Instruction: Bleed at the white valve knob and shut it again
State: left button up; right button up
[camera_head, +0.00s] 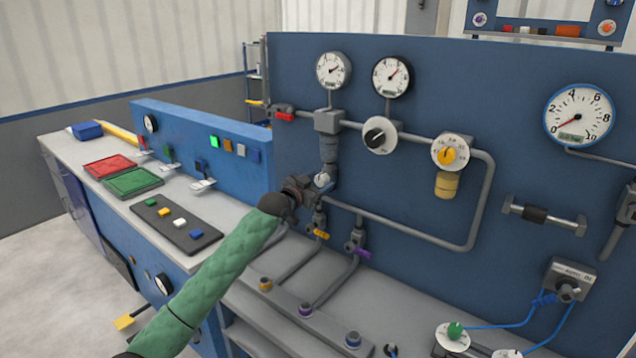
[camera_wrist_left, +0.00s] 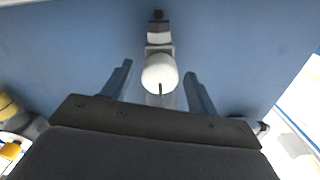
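The white valve knob (camera_head: 322,180) sits on the pipe below the left gauge, against the blue panel. In the left wrist view the white knob (camera_wrist_left: 160,74) has a dark slot mark and lies between my two fingers. My left gripper (camera_head: 311,184) is at the knob. In the left wrist view its fingers (camera_wrist_left: 159,80) are spread apart, one on each side of the knob, with visible gaps. The gripper's body and dark fingers partly hide the knob's fitting in the head view. My right gripper is not in view.
Orange (camera_head: 321,234) and purple (camera_head: 360,252) handles sit just below my left gripper. A bench with red (camera_head: 110,166) and green trays (camera_head: 132,182) is at left.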

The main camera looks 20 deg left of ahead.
pick_arm(q)
jog(key=c, duration=1)
